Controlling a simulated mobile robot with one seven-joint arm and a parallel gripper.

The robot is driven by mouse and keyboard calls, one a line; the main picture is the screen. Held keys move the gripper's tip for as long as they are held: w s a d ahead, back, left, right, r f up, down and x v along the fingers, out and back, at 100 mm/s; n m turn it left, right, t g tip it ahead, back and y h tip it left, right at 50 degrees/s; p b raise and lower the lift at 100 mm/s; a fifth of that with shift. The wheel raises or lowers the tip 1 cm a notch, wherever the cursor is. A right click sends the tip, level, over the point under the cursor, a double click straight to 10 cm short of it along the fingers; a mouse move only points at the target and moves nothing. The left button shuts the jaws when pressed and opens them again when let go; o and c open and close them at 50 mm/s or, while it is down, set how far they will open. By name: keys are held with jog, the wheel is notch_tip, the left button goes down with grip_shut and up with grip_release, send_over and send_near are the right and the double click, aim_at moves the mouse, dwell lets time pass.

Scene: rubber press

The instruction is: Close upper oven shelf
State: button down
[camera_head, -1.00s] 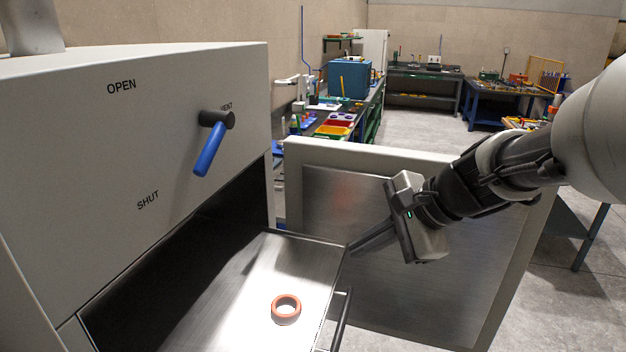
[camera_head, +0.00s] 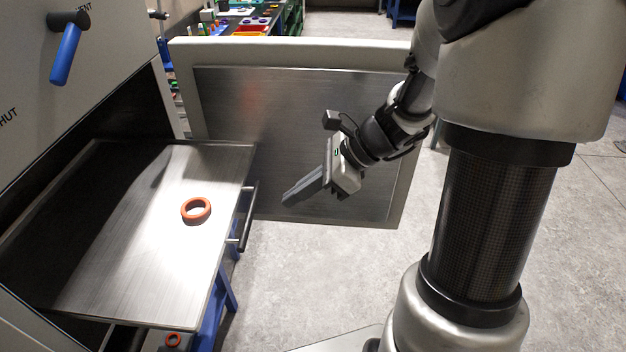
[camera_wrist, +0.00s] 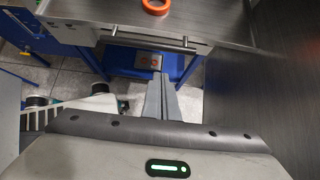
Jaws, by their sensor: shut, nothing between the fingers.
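The upper oven shelf (camera_head: 150,255) is a flat metal tray, pulled out of the dark oven opening at the left in the head view. It also shows at the top of the wrist view (camera_wrist: 205,18). An orange-red ring (camera_head: 196,210) lies on it. The shelf has a bar handle (camera_head: 246,215) along its front edge, also in the wrist view (camera_wrist: 150,38). My gripper (camera_head: 287,202) is shut and empty, to the right of the handle and apart from it, in front of the open door's inner face. In the wrist view its fingers (camera_wrist: 160,82) point toward the handle.
The oven door (camera_head: 300,130) stands open behind my gripper. A blue lever (camera_head: 66,52) is on the oven front. Below the shelf are a blue stand (camera_head: 226,290) and another red ring (camera_head: 173,340). Grey floor is clear to the right.

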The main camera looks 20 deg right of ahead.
jog(key=a, duration=0.1)
jog(key=w+a, duration=0.1)
jog(key=a, duration=0.1)
jog(key=a+f, duration=0.1)
jog(key=shift+w+a, duration=0.3)
jog(key=shift+a, duration=0.05)
